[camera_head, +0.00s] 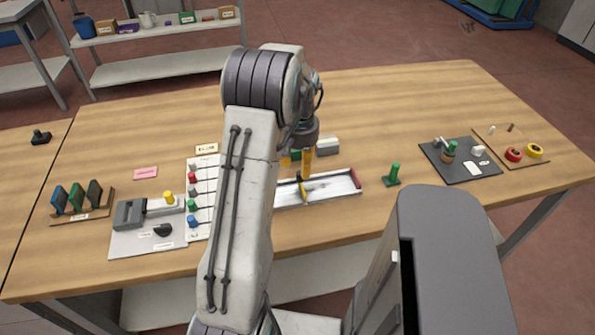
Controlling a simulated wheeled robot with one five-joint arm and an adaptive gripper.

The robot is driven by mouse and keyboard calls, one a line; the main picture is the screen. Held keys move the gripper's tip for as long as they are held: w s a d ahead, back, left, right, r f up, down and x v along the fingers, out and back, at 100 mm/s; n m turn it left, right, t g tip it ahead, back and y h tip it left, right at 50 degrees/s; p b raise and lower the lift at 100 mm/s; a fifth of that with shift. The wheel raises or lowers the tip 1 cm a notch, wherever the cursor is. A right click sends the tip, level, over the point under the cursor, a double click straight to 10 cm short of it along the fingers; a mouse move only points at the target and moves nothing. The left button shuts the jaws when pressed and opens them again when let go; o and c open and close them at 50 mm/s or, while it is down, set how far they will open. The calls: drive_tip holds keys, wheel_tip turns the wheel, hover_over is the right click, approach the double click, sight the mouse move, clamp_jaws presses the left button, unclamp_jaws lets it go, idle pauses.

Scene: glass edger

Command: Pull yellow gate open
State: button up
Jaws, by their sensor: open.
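A small dark red-and-black piece is beside the gate. My gripper (303,172) points down just above and behind the gate. One orange-yellow finger shows clearly and another orange part shows to its left, partly behind my arm. My gripper is open. I cannot tell whether a finger touches the gate. My arm hides the left end of the track.
A green peg on a base (393,174) stands right of the track. A dark mat (476,171) with small parts lies farther right. Left are a card of coloured knobs (203,161), a grey fixture (130,212) and a rack of coloured plates (101,211).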

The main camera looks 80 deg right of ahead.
sight(300, 172)
drive_tip(key=shift+f, duration=1.7)
clamp_jaws()
